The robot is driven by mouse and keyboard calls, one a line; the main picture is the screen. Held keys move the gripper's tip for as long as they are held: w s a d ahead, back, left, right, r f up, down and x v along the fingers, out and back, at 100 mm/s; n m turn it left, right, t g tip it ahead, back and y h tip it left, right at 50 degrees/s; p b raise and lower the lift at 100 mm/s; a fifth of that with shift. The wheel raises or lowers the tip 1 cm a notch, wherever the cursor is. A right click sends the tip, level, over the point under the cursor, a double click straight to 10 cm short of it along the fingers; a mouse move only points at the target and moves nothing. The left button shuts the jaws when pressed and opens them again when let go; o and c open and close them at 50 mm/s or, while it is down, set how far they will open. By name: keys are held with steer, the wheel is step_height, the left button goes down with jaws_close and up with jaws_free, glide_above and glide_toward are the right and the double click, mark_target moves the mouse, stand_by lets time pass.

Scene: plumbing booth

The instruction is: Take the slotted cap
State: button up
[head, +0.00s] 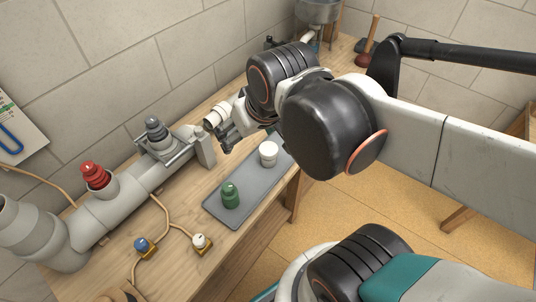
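A green cap (231,195) and a white cap (268,154) stand on a grey mat (222,212) on the bench. A red cap (95,176) and a grey cap (155,129) sit on upright branches of the grey pipe. I cannot make out for certain which cap is slotted. My gripper (226,137) is above the bench, between the pipe's far end and the white cap, apart from the caps on the mat. My wrist and arm partly hide it, and its finger opening is unclear. A cream cylindrical part shows beside it; I cannot tell whether it is held.
The large grey pipe (125,199) runs along the wall side of the wooden bench (190,200). A blue-knobbed valve (141,244) and a white-knobbed valve (201,242) stand at the front on tan lines. A plunger (369,46) and a metal basin (318,10) are at the far end.

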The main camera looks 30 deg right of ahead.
steer(key=x, duration=0.2)
steer(key=m+g, duration=0.2)
steer(key=g, duration=0.4)
glide_above(268, 147)
step_height(268, 147, down, 11)
steer(key=f+b, duration=0.1)
steer(key=f, duration=0.2)
steer(key=f+b, duration=0.1)
steer(key=f, duration=0.1)
steer(key=f+b, duration=0.1)
steer(key=f, duration=0.2)
steer(key=shift+w+d+f, duration=0.15)
steer(key=shift+d+f, duration=0.1)
steer(key=shift+f, duration=0.1)
steer(key=f+b, duration=0.1)
steer(key=f, duration=0.1)
steer(key=f+b, duration=0.2)
steer(key=f, duration=0.1)
steer(key=shift+s+a+f, duration=0.1)
steer(key=shift+s+a, duration=0.05)
steer(key=shift+s, duration=0.05)
steer(key=c, duration=1.2)
